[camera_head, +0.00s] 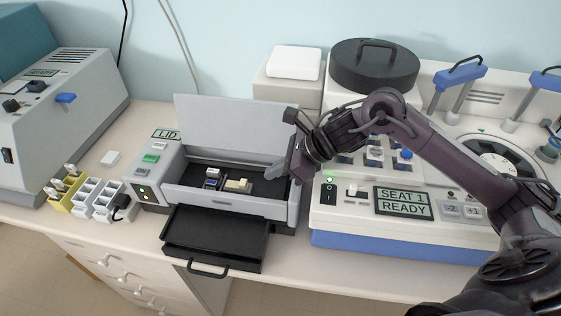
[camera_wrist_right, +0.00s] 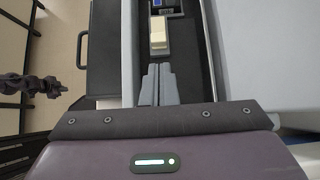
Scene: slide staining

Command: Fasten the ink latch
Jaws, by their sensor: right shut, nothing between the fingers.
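An open grey printer-like box (camera_head: 230,205) stands on the bench with its lid (camera_head: 235,122) raised. Inside its dark bay are a cream block (camera_head: 238,185), which may be the ink latch, and a blue-and-white piece (camera_head: 212,178) to its left. The cream block also shows in the right wrist view (camera_wrist_right: 158,34). I cannot tell whether it is fastened. My right gripper (camera_head: 271,173) is shut and empty, over the right end of the bay. In the wrist view its fingertips (camera_wrist_right: 158,68) point at the cream block with a small gap. My left gripper is not in view.
A black tray (camera_head: 215,238) sticks out at the box's front. Small white and yellow racks (camera_head: 82,192) stand to the left. A machine with a "SEAT 1 READY" screen (camera_head: 403,203) stands close on the right. The raised lid bounds the bay behind.

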